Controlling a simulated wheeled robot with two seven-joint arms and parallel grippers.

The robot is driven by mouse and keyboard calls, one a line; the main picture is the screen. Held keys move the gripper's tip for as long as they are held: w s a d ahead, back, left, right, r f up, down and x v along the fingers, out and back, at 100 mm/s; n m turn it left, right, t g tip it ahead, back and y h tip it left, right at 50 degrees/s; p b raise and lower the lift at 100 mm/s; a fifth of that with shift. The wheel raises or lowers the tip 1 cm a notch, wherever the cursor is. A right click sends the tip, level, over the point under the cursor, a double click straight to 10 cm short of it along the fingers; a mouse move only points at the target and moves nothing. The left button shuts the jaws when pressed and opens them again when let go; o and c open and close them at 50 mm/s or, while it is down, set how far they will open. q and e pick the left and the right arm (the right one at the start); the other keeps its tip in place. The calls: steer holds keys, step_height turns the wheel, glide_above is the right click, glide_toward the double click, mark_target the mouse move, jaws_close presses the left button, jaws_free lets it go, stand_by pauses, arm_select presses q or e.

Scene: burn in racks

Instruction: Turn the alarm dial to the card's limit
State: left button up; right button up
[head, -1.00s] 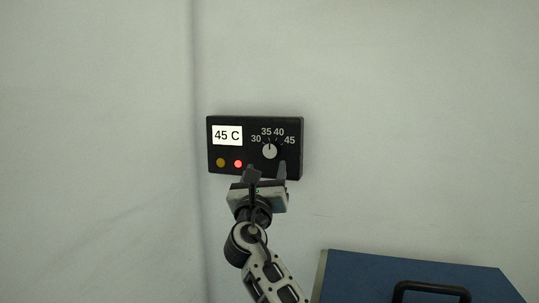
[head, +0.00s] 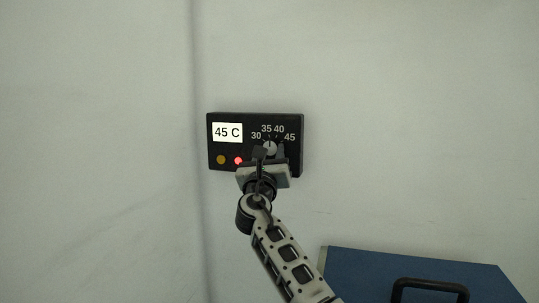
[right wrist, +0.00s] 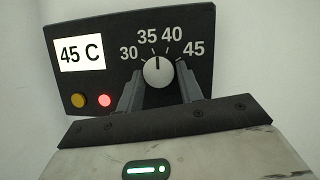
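The black alarm box (head: 230,168) is on the pale wall. The white card (head: 227,132) on it reads 45 C. The round light dial (head: 270,147) also shows in the right wrist view (right wrist: 158,73). Its dark pointer line points up, between 35 and 40 on the 30 to 45 scale. My right gripper (head: 270,153) is in front of the dial, fingers apart. In the right wrist view its fingers (right wrist: 159,82) stand on either side of the dial, with gaps showing. My left gripper is not in view.
An amber lamp (right wrist: 78,100) and a lit red lamp (right wrist: 105,100) sit below the card. A blue case or box (head: 360,265) with a black handle (head: 430,285) is at the lower right. The wall around the alarm box is bare.

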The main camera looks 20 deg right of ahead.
steer(key=shift+f+m+b, duration=0.25)
steer(key=shift+m+b, duration=0.35)
steer(key=shift+b, duration=0.3)
steer(key=shift+a+f+m+g+h+b, duration=0.15)
steer(key=shift+m+g+h+b, duration=0.15)
steer(key=shift+m+h+b, duration=0.6)
steer(key=shift+w+m+g+h+b, duration=0.1)
steer(key=shift+m+g+h+b, duration=0.2)
steer(key=shift+m+b, duration=0.9)
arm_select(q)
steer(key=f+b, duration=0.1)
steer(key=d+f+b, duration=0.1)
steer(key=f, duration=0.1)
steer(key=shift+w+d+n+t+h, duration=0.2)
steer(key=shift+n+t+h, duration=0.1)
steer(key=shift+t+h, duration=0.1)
arm_select(e)
steer(key=m+g+h, duration=0.1)
steer(key=m, duration=0.3)
steer(key=m+g+h, duration=0.1)
steer(key=m, duration=0.1)
steer(key=shift+w+a+r+g+h, duration=0.1)
steer(key=shift+a+r+g+h, duration=0.1)
steer(key=shift+r+g+h, duration=0.1)
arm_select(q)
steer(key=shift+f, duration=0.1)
arm_select(e)
steer(key=shift+m, duration=0.3)
